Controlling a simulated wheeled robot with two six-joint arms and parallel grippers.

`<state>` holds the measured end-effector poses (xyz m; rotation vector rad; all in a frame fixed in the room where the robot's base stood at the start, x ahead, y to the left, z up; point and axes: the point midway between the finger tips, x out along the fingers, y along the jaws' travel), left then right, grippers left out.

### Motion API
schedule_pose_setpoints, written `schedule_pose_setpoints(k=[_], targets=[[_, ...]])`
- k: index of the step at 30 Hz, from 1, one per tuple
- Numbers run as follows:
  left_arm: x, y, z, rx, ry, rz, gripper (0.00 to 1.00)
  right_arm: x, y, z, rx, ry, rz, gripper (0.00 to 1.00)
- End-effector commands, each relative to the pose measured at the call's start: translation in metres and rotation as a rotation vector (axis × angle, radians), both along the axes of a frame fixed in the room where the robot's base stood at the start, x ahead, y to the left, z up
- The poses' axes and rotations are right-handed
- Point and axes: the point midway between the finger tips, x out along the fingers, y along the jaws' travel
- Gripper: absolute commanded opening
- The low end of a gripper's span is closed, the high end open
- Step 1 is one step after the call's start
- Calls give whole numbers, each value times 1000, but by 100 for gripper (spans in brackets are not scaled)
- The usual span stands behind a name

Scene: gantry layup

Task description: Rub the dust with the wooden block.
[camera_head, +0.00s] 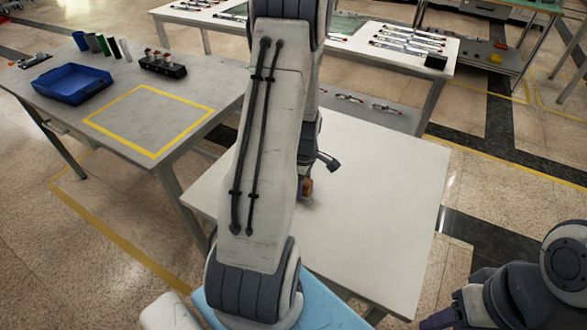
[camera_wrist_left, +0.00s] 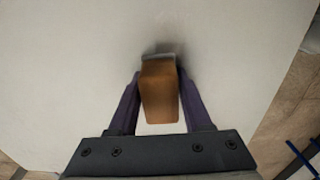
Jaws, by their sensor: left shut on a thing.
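The wooden block (camera_wrist_left: 159,92) is brown with a greyish far end. My left gripper (camera_wrist_left: 158,100) is shut on it, one purple finger on each side. In the head view only a small brown part of the block (camera_head: 307,187) shows beside my left arm, low over the white table (camera_head: 385,190). A dark grey smudge, which looks like the dust (camera_wrist_left: 165,47), lies at the block's far end. Whether the block touches the table is hard to tell. My left arm hides much of the left gripper in the head view. My right arm is at the lower right, its fingers unclear.
A grey table at the left holds a blue tray (camera_head: 72,84), a yellow-taped square (camera_head: 150,120), several bottles and a black holder (camera_head: 163,66). Another table with tools (camera_head: 410,40) stands behind. The white table's right half is clear.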

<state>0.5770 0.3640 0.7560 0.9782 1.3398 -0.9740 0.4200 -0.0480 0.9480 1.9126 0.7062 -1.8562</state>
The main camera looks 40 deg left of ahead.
Motion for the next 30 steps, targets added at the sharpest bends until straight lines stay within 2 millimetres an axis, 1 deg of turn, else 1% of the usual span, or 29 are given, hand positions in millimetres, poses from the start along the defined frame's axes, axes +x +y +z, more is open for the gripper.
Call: schedule_pose_setpoints(k=[2, 5, 6, 24, 30], targets=[[1, 4, -5, -2, 4, -4, 0, 0, 0, 2, 0, 0, 0, 50], [3, 4, 16, 2, -3, -7, 0, 0, 0, 14, 0, 0, 0, 50], [2, 3, 20, 0, 1, -7, 0, 0, 0, 17, 0, 0, 0, 50], [1, 4, 72, 0, 1, -5, 0, 0, 0, 66, 0, 0, 0, 50], [0, 4, 77, -1, 2, -4, 0, 0, 0, 70, 0, 0, 0, 50]])
